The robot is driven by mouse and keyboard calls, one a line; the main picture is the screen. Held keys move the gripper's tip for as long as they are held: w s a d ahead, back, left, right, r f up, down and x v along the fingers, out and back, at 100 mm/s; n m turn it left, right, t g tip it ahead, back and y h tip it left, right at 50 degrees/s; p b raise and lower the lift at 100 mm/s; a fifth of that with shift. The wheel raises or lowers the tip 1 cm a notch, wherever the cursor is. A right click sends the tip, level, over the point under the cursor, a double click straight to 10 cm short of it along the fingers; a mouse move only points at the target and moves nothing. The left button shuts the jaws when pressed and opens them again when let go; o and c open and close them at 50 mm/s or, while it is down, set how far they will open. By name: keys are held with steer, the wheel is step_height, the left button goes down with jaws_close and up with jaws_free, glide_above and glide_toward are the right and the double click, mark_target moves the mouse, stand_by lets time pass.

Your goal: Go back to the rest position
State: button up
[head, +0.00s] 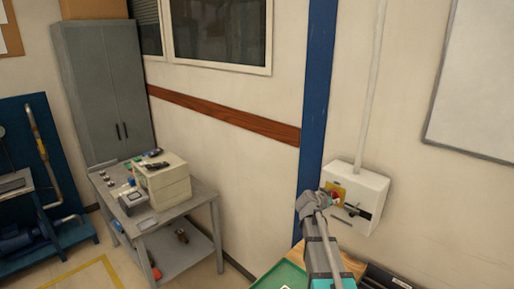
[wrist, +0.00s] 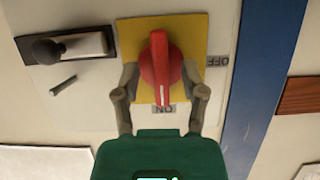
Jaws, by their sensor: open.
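My gripper (head: 318,199) is at the white switch box (head: 372,189) on the wall; it also shows in the wrist view (wrist: 160,78). Its two fingers are open, one on each side of the red rotary knob (wrist: 161,67). I cannot tell whether they touch the knob. The knob sits on a yellow plate (wrist: 192,32), and its white line points at the ON label (wrist: 164,109). The OFF label (wrist: 217,61) is to the right. In the head view the red knob (head: 336,198) is partly hidden by my gripper.
A black handle (wrist: 48,50) sticks out beside the plate. A bench with a green tray (head: 282,276) and a dark bin (head: 384,279) is below. A grey table (head: 200,199) with a beige instrument stands left, before a grey cabinet (head: 103,90). A blue post (head: 318,90) runs beside the box.

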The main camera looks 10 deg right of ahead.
steer(key=s+a+f+n+g+y+b, duration=0.4)
steer(key=s+a+f+n+y, duration=0.1)
steer(key=s+a+f, duration=0.4)
steer(key=s+a+f+n+g+y+b, duration=0.4)
steer(key=s+a+f, duration=0.6)
steer(key=s+a, duration=0.4)
steer(key=s+n+y, duration=0.1)
steer(key=s, duration=0.1)
steer(key=shift+s+a+f+n+y, duration=0.15)
steer(key=shift+s+f+n+y, duration=0.15)
steer(key=shift+s, duration=0.05)
